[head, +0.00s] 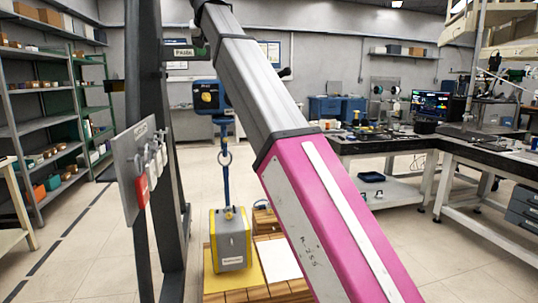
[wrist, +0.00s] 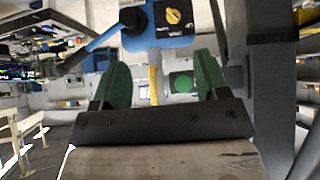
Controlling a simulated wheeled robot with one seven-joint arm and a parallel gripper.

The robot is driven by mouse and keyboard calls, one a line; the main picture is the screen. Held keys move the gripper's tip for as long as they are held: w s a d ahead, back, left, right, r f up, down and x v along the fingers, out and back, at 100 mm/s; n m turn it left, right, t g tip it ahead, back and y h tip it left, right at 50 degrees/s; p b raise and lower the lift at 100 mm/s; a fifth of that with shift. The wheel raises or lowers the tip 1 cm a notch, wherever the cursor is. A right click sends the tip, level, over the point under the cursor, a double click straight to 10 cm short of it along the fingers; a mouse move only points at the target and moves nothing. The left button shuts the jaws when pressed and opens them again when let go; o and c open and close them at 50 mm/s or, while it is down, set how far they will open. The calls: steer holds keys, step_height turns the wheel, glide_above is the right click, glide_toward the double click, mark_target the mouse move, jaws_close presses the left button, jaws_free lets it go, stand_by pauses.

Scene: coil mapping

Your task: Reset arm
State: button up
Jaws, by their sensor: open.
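My gripper (wrist: 160,60) shows in the wrist view with two green fingers spread apart. I see nothing held between them. A blue unit with a yellow dial (wrist: 173,17) lies just beyond the fingertips, with a blue lever (wrist: 104,46) reaching to its left. I cannot tell whether a finger touches it. The gripper cannot be made out in the head view, where a large pink and silver arm link crosses the middle and hides part of the scene.
A dark upright frame (head: 170,200) with a hook panel (head: 139,172) stands left of centre. A blue hoist unit (head: 207,97) hangs above a grey and yellow box (head: 231,241) on a wooden pallet. Shelves (head: 45,125) line the left; workbenches (head: 385,145) fill the right. The floor between is open.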

steer(key=w+d+f+g+h, duration=0.15)
steer(key=d+f, duration=0.45)
steer(key=f, duration=1)
steer(key=w+d+f+g, duration=0.1)
steer(key=w+d+f, duration=0.35)
steer(key=f, duration=1.05)
steer(key=d+f+g, duration=0.1)
steer(key=d+f, duration=0.7)
steer(key=f, duration=0.8)
steer(key=s+d+f+m+g, duration=0.1)
steer(key=s+d+f, duration=0.4)
steer(key=f, duration=0.5)
steer(key=s+d+f+g, duration=0.1)
steer(key=s+d+f, duration=0.1)
steer(key=d+f, duration=0.55)
steer(key=s+d+f+g, duration=0.1)
steer(key=s+d+f, duration=0.3)
steer(key=s+f, duration=0.4)
steer(key=s+d+f+m+g, duration=0.1)
steer(key=s+d+f, duration=0.4)
steer(key=s+f, duration=0.3)
step_height(320, 180, down, 3)
steer(key=shift+r+m, duration=0.1)
steer(key=shift+m, duration=0.2)
